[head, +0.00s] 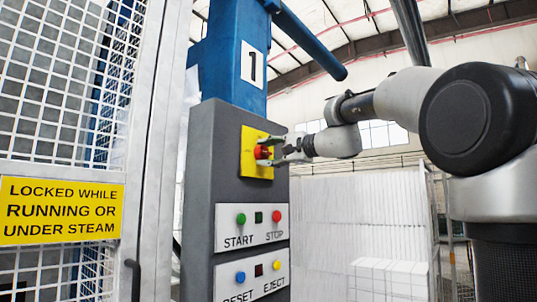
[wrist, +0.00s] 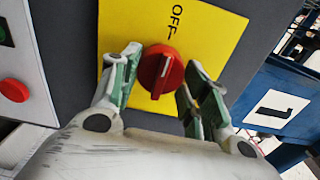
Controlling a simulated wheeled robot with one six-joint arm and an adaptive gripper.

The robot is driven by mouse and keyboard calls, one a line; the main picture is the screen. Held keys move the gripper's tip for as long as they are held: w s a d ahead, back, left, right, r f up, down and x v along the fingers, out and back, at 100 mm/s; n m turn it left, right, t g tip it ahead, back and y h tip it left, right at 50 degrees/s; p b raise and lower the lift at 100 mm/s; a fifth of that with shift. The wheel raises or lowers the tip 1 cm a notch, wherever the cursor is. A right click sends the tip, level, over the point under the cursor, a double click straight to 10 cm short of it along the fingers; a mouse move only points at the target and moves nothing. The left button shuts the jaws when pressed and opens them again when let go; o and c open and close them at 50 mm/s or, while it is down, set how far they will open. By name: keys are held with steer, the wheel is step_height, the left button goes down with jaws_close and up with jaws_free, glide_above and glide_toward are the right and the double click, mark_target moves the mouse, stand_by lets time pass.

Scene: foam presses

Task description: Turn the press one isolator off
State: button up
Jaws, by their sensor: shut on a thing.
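The press one isolator is a round red knob (head: 262,152) on a yellow plate (head: 258,170), on the upper part of a grey control post. In the wrist view the red knob (wrist: 160,72) carries a ridge with a white line. The line's upper end points roughly toward the tick beside the word OFF (wrist: 175,20). My gripper (head: 272,152) reaches in from the right. In the wrist view its two green-padded fingers (wrist: 160,78) stand on either side of the knob, shut on it. The knob's ridge is too small to read in the head view.
Below the isolator are START (head: 241,218) and STOP (head: 277,216) buttons, then RESET (head: 240,277) and EJECT (head: 277,265). A number 1 plate (head: 252,66) is on the blue column above. A white mesh guard (head: 75,85) with a yellow sign (head: 62,210) stands left.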

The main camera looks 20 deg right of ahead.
steer(key=shift+f+n, duration=0.1)
steer(key=shift+n, duration=0.2)
steer(key=o, duration=1)
steer(key=v, duration=1.2)
